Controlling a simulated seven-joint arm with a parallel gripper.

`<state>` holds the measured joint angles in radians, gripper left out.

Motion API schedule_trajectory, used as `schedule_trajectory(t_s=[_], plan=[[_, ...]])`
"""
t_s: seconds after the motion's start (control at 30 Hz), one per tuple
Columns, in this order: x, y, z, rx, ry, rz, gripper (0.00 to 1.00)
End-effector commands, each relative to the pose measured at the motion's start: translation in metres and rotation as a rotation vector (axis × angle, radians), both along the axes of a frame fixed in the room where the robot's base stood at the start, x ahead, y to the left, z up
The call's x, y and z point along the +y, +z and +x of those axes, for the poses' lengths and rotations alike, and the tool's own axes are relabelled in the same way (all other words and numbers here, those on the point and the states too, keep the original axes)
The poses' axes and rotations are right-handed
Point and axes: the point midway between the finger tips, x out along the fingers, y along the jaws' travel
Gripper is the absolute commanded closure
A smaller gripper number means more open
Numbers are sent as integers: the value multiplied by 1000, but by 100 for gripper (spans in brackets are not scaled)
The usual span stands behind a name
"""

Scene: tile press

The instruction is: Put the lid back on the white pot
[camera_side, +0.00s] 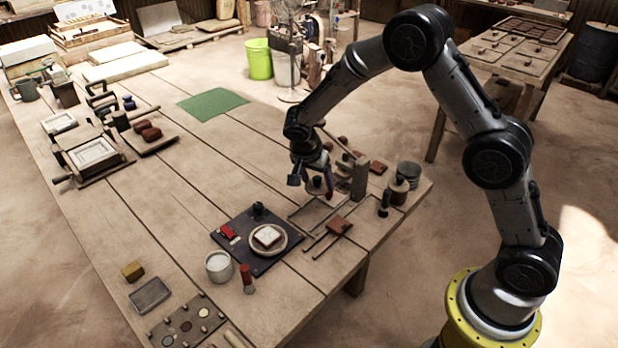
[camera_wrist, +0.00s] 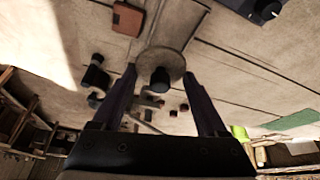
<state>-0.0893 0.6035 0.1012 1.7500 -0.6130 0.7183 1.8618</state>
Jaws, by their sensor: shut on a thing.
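The white pot (camera_side: 219,267) stands at the front of the table, left of the dark mat, with its pale round top showing and no lid on it. My gripper (camera_side: 318,185) is well to the right of and behind it, above the table. In the wrist view my gripper (camera_wrist: 160,75) is shut on the lid, a grey-brown disc (camera_wrist: 160,60) with a dark knob, which lies between the two fingertips. In the side view the lid is small and partly hidden by the fingers.
A dark mat (camera_side: 226,244) holds a saucer (camera_side: 284,245) with a white tile, a red block and a dark knobbed thing. A red-topped bottle (camera_side: 247,280) stands close beside the pot. A wooden post (camera_side: 359,178) stands near my gripper. The table's middle is mostly clear.

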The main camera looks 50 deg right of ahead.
Motion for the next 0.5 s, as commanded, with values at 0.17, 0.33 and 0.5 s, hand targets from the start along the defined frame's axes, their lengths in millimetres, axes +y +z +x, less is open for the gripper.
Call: schedule_trajectory(t_s=[0.17, 0.33, 0.5], plan=[[7, 12, 16, 3, 33, -11, 77], [55, 17, 48, -2, 132, -14, 77], [125, 18, 70, -8, 253, -9, 77]])
